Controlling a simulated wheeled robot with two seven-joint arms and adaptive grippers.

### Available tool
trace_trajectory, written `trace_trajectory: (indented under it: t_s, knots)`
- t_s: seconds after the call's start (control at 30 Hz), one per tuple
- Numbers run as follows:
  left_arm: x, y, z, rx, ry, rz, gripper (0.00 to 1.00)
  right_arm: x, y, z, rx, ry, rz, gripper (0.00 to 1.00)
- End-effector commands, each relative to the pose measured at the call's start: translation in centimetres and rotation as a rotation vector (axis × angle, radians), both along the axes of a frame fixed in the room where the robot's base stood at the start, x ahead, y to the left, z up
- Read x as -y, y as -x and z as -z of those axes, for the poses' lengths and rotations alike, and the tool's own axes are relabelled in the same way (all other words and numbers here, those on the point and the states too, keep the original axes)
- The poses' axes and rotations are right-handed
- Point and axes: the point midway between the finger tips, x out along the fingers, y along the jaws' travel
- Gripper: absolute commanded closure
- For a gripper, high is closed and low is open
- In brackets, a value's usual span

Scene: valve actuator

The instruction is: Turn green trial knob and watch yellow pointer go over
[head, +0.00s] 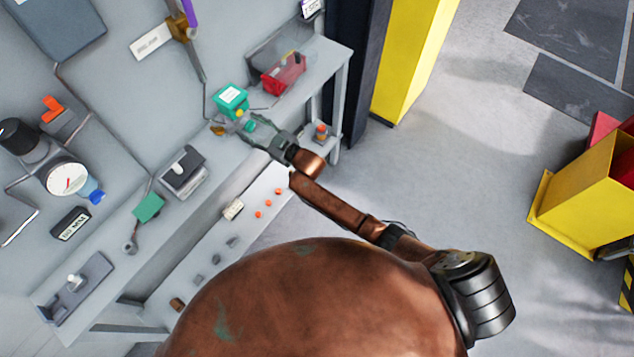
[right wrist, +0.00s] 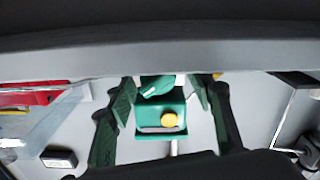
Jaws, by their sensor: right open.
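The green box (head: 232,97) stands on the bench against the wall. In the right wrist view, the green box (right wrist: 150,128) bears a green knob (right wrist: 157,86) with a pale line on it and a round yellow part (right wrist: 169,119). The yellow part also shows in the head view (head: 240,113). My right gripper (head: 252,125) is open at the box's near side. In the wrist view its fingers (right wrist: 163,92) stand apart on either side of the knob, with no clear contact. I cannot make out a pointer shape. My left gripper is out of view.
A red bin (head: 283,74) sits right of the green box. A lower shelf (head: 212,255) holds small parts. A yellow post (head: 408,60) stands right of the bench.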

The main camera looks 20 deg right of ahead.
Motion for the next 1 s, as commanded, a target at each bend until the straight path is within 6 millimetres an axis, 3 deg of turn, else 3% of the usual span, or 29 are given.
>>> trace_trajectory:
  t_s: [0.1, 0.53, 1.0]
  knots:
    - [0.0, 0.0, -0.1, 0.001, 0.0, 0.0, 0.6, 0.1, -0.1, -0.2, -0.13, -0.184, -0.001, 0.52]
    - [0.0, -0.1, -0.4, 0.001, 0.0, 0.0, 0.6, 5.0, 6.5, 0.2, -0.134, -0.18, 0.004, 0.52]
    - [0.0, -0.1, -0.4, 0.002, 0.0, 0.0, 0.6, 9.1, 6.6, 8.3, -0.241, -0.118, 0.104, 0.52]
